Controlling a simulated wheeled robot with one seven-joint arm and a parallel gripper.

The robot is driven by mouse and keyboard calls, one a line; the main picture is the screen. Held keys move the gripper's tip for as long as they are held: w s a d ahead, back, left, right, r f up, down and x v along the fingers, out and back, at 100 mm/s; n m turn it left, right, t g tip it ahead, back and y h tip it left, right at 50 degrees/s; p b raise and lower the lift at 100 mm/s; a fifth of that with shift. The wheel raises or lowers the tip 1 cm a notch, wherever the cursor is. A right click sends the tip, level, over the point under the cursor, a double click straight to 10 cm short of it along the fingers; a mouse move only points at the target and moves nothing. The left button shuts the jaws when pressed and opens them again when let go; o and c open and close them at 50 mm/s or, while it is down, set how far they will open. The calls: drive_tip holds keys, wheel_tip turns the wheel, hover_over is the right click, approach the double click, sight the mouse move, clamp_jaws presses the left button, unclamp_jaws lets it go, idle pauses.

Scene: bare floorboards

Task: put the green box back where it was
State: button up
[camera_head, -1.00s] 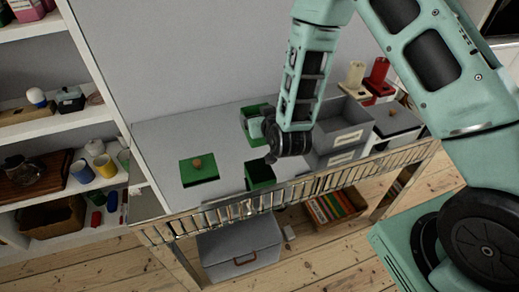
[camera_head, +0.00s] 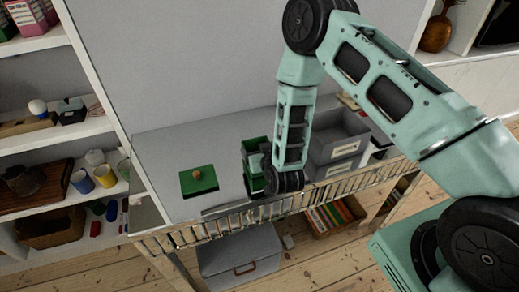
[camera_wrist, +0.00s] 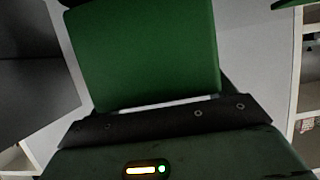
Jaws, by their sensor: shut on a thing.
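In the head view, the green box (camera_head: 257,145) is at my gripper (camera_head: 256,162), above the grey tabletop (camera_head: 165,150). My gripper is shut on it; the wrist and forearm hide part of the hold. In the wrist view a broad green face of the box (camera_wrist: 145,50) fills the space in front of my gripper. A second green piece (camera_head: 253,184) shows just below, near the table's front edge, partly hidden by my wrist. A flat green lid with a brown knob (camera_head: 199,183) lies on the table to the left.
Grey open bins with white labels (camera_head: 338,150) stand close to the right of my wrist. A slatted rail (camera_head: 230,222) runs along the table's front edge. A shelf unit with cups (camera_head: 105,175) stands at left. Bare tabletop shows left of the lid.

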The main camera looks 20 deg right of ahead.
drive_tip(key=shift+f, duration=0.1)
drive_tip(key=shift+f, duration=0.15)
drive_tip(key=o, duration=0.9)
drive_tip(key=shift+r, duration=0.2)
